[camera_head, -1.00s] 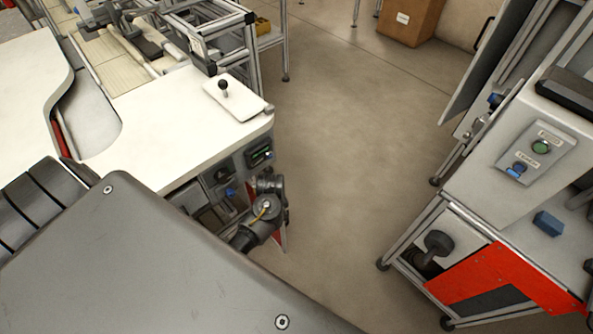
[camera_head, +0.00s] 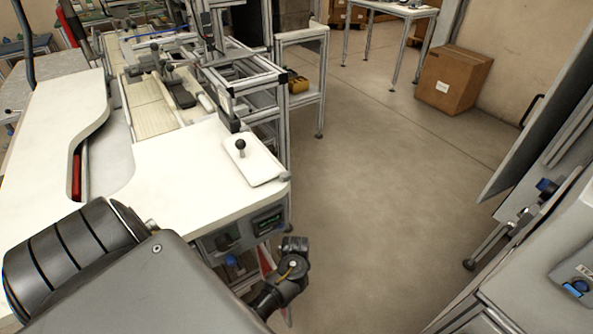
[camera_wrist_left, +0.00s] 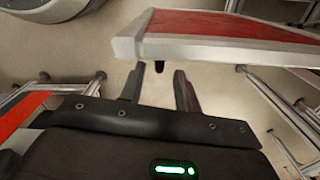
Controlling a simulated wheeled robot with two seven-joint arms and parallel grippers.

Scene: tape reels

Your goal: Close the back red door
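A red door panel in a metal frame (camera_wrist_left: 225,28) spans the top of the left wrist view, seen at a steep angle. My left gripper (camera_wrist_left: 158,86) is open just below its near edge in that picture, with nothing between the fingers. A small dark piece (camera_wrist_left: 159,66) shows at the door's lower edge, beyond the fingertips; I cannot tell if it is a handle. In the head view, a thin red strip of a panel (camera_head: 265,258) shows under the white bench, partly hidden behind my dark arm. My right gripper is in no view.
The white bench (camera_head: 200,165) stands at the left, with metal frames behind it. A grey cabinet (camera_head: 555,255) stands at the right. The floor between them (camera_head: 390,180) is clear up to a cardboard box (camera_head: 452,80). Another red panel (camera_wrist_left: 18,112) is at the left wrist view's left edge.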

